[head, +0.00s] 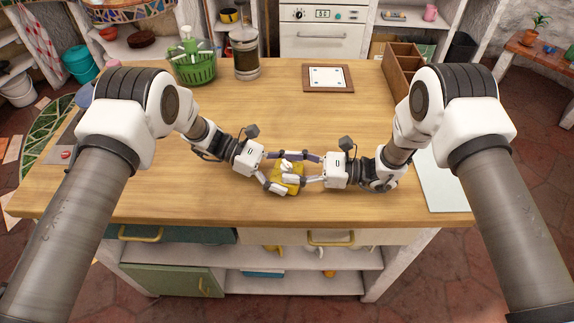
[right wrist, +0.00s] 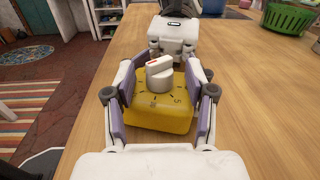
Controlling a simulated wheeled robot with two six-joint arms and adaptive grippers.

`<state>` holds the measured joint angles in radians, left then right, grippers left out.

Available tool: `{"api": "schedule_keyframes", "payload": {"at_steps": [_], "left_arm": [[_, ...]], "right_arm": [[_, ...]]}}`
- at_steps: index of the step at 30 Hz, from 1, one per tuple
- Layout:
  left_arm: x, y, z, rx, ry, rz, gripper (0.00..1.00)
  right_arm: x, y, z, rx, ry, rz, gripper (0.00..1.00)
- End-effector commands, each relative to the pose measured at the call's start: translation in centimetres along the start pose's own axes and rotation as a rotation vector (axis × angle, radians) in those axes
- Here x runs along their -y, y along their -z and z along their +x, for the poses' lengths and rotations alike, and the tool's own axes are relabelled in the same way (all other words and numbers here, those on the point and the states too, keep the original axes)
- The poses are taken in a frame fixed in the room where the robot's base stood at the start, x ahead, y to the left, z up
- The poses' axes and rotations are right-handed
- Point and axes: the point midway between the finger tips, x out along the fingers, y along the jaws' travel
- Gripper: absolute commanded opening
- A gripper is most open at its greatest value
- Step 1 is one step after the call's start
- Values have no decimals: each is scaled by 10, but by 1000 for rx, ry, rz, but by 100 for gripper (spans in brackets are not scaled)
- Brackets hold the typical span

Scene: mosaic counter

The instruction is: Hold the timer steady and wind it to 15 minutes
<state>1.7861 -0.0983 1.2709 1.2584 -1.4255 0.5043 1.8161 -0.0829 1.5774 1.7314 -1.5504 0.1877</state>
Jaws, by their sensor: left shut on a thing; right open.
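The timer is a yellow block (head: 290,188) near the front middle of the counter. It also shows in the right wrist view (right wrist: 150,118), with dark marks on its top and a white knob (right wrist: 160,78) bearing a red mark. My left gripper (head: 281,172) is shut on the timer from the left; its white body shows behind the timer in the right wrist view. My right gripper (head: 304,169) is open, with one finger on each side of the timer. I cannot tell whether those fingers touch it. The knob's exact setting is unclear.
The wooden counter (head: 200,205) is clear around the timer. Farther back are a green basket (head: 193,69), a glass canister (head: 246,58), a framed board (head: 328,78) and a wooden divided box (head: 401,68). A pale board (head: 438,180) lies at the right edge.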

Motion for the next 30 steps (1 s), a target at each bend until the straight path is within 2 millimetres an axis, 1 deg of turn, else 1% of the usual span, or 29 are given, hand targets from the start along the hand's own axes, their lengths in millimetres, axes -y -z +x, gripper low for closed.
{"api": "schedule_keyframes", "payload": {"at_steps": [1,6,9,12,15,17,23,27,30], "left_arm": [[0,0,0,0,0,0,61],[0,0,0,-1,0,0,61],[0,0,0,0,0,0,61],[0,0,0,0,0,0,61],[0,0,0,0,0,0,61],[0,0,0,0,0,0,61],[0,0,0,0,0,0,61],[0,0,0,0,0,0,61],[0,0,0,0,0,0,61]], "right_arm": [[1,0,-12,1,6,1,55],[1,0,-57,2,7,0,55],[1,0,-80,2,5,0,55],[0,0,-96,1,3,0,55],[0,0,-103,1,1,0,55],[0,0,-104,0,0,0,55],[0,0,-104,0,-1,0,55],[6,0,-103,4,-50,-8,55],[7,-1,-100,5,-65,-6,55]]}}
